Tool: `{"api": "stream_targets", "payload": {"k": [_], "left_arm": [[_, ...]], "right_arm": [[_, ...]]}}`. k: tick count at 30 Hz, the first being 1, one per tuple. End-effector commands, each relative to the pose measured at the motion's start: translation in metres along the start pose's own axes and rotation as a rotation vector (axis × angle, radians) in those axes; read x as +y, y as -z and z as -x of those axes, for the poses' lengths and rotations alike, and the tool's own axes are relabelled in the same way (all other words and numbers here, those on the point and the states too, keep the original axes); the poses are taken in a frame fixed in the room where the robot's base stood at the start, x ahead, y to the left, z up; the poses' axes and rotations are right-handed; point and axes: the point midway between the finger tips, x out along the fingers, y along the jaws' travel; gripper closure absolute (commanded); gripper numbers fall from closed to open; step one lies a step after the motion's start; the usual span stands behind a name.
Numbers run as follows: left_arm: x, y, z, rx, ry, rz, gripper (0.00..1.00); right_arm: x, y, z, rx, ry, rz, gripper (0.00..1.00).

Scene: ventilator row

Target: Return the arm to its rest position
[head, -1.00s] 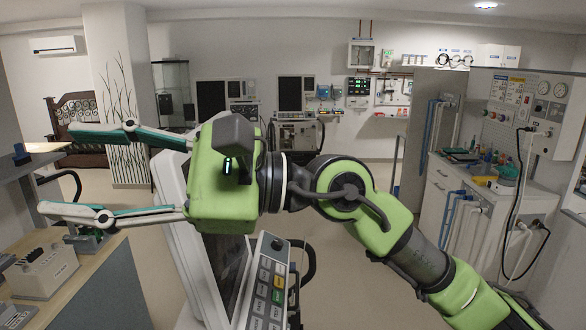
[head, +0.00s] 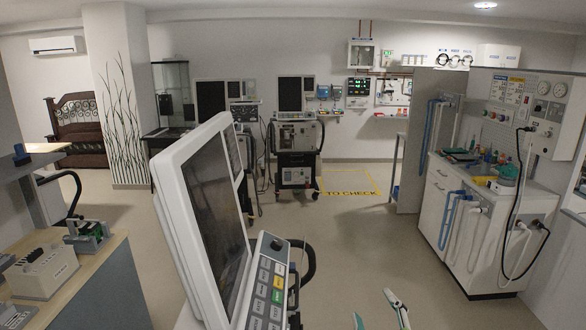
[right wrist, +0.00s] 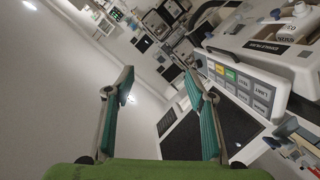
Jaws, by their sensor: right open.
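My right gripper (head: 380,312) shows only as its fingertips at the bottom edge of the head view, right of the ventilator's keypad. In the right wrist view its two teal-padded fingers (right wrist: 160,92) stand wide apart with nothing between them. The rest of my right arm is out of the head view. My left gripper is not in view. The near ventilator (head: 215,200), with a white-framed dark screen and a keypad (head: 266,285), stands in front of me, apart from the right fingertips. The keypad also shows in the right wrist view (right wrist: 240,83).
A workbench (head: 85,295) with devices is at the left. More ventilators (head: 297,150) stand at the back beside a yellow "TO CHECK" floor marking (head: 350,193). A white cabinet (head: 470,225) with hoses is at the right. The floor between is clear.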

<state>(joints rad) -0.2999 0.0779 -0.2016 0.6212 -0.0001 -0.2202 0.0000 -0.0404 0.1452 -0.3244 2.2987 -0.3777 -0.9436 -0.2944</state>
Motion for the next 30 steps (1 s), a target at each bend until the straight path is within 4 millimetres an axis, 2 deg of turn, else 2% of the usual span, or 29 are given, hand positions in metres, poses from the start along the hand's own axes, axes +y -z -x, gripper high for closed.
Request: {"api": "stream_targets", "payload": {"k": [1, 3, 6, 9, 15, 20, 26, 30], "left_arm": [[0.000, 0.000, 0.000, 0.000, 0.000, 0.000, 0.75], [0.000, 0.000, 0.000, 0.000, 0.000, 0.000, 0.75], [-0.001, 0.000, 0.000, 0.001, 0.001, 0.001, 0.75], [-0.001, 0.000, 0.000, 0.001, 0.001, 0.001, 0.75], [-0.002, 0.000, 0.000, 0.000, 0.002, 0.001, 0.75], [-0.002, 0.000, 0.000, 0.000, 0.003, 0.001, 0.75], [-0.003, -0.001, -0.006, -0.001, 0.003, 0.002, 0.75], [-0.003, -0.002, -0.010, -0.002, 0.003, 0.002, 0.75]], "right_arm": [[-0.020, -0.036, 0.012, -0.096, 0.062, -0.063, 0.50], [-0.045, -0.079, 0.031, -0.224, 0.139, -0.146, 0.50], [-0.078, -0.133, 0.068, -0.402, 0.237, -0.253, 0.50], [-0.104, -0.172, 0.105, -0.552, 0.312, -0.334, 0.50], [-0.140, -0.221, 0.175, -0.792, 0.419, -0.447, 0.50], [-0.159, -0.246, 0.229, -0.958, 0.484, -0.512, 0.50], [-0.199, -0.287, 0.202, -0.972, 0.493, -0.505, 0.50], [-0.232, -0.323, 0.187, -0.989, 0.503, -0.499, 0.50]]}}
